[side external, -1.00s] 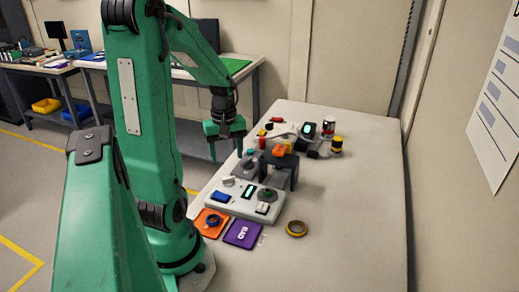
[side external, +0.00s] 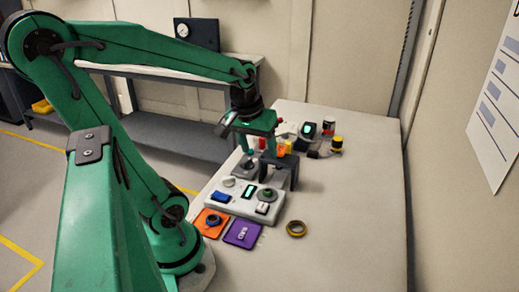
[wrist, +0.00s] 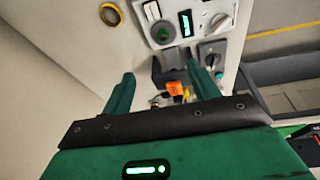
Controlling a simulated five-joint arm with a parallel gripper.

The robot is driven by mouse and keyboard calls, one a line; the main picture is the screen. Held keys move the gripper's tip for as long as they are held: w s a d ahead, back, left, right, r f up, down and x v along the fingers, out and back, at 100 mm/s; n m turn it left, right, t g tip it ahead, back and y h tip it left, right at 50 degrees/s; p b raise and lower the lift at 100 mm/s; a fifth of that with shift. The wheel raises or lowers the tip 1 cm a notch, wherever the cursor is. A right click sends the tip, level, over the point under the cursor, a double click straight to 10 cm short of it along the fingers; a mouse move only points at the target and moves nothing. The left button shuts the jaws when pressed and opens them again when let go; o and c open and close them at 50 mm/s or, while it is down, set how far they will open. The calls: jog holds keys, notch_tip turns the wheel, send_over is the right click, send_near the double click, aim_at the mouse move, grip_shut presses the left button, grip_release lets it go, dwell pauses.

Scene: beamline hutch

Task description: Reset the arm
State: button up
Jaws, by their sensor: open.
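My green arm reaches over the bench. My gripper (side external: 257,148) points down with its two green fingers apart and nothing between them that I can make out. It is above the far part of the white control panel (side external: 232,208), close to a dark bracket (side external: 292,170). The wrist view shows the two spread fingers of my gripper (wrist: 163,76), with an orange piece (wrist: 175,88) showing between them, beyond the tips. Whether any finger touches anything is not clear.
An orange square (side external: 203,229) and a purple card (side external: 242,236) lie before the panel. A tape ring (side external: 296,229) lies to their right. A yellow-topped reel (side external: 337,143) and other small items stand at the back. The bench's right front is clear.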

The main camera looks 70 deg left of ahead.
jog(key=s+d+r+m+t, duration=0.1)
jog(key=d+r+m, duration=0.1)
jog(key=d+m, duration=0.2)
jog(key=s+d+r+m+t+h, duration=0.1)
jog(key=d+r+m, duration=0.1)
jog(key=d+m, duration=0.2)
jog(key=shift+s+d+r+t, duration=0.25)
jog(key=shift+d+r+t, duration=0.15)
jog(key=shift+d, duration=0.7)
